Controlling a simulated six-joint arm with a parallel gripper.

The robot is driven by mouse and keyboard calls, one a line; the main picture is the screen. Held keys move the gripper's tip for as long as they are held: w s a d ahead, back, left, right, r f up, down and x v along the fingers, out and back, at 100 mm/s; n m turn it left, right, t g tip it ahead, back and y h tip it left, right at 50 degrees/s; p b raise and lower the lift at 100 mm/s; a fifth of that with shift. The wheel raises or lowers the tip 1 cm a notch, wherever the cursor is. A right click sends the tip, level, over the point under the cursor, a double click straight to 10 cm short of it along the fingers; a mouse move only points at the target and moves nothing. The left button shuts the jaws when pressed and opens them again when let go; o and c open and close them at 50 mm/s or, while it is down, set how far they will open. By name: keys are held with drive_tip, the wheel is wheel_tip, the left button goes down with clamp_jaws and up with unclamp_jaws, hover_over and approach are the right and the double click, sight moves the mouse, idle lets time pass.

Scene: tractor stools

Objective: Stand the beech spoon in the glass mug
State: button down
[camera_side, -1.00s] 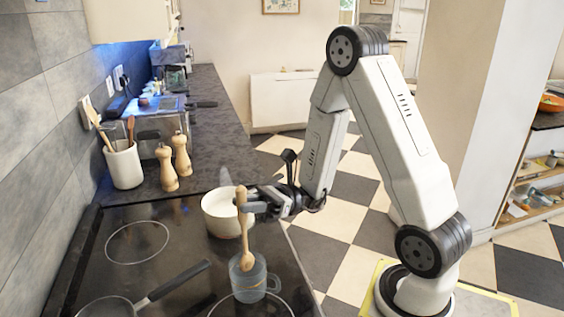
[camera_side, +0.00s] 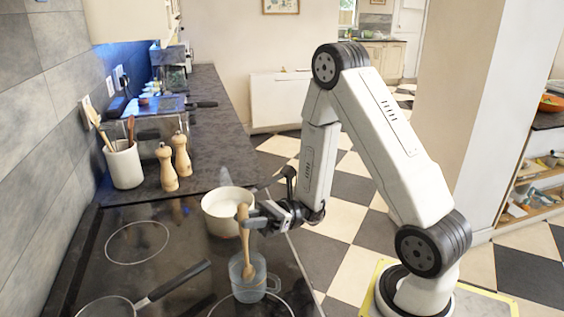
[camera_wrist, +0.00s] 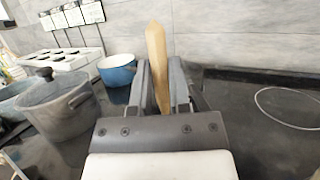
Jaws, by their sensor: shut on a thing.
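The beech spoon (camera_side: 244,229) is held nearly upright, slightly tilted, with its head end down inside the glass mug (camera_side: 259,284). The mug stands on the dark hob, clear and bluish with its handle to the right. My gripper (camera_side: 246,222) is shut on the spoon's upper shaft, above the mug. In the wrist view the spoon (camera_wrist: 157,66) rises between my gripper's fingers (camera_wrist: 158,85). The mug is not visible in the wrist view. Whether the spoon's head touches the mug's bottom cannot be told.
A cream pot (camera_side: 222,222) stands just behind the mug. Two wooden mills (camera_side: 174,165) and a white utensil crock (camera_side: 124,166) stand further back on the left.

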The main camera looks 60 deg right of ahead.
drive_tip(key=shift+f, duration=0.6)
drive_tip(key=c, duration=0.6)
unclamp_jaws()
drive_tip(key=shift+r, duration=0.1)
drive_tip(key=shift+r+v, duration=0.15)
drive_tip(key=shift+v, duration=1.8)
drive_tip(key=shift+r+v, duration=0.2)
drive_tip(key=shift+v, duration=1.75)
drive_tip(key=shift+r+v, duration=0.15)
drive_tip(key=shift+v, duration=1.8)
drive_tip(key=shift+s, duration=0.15)
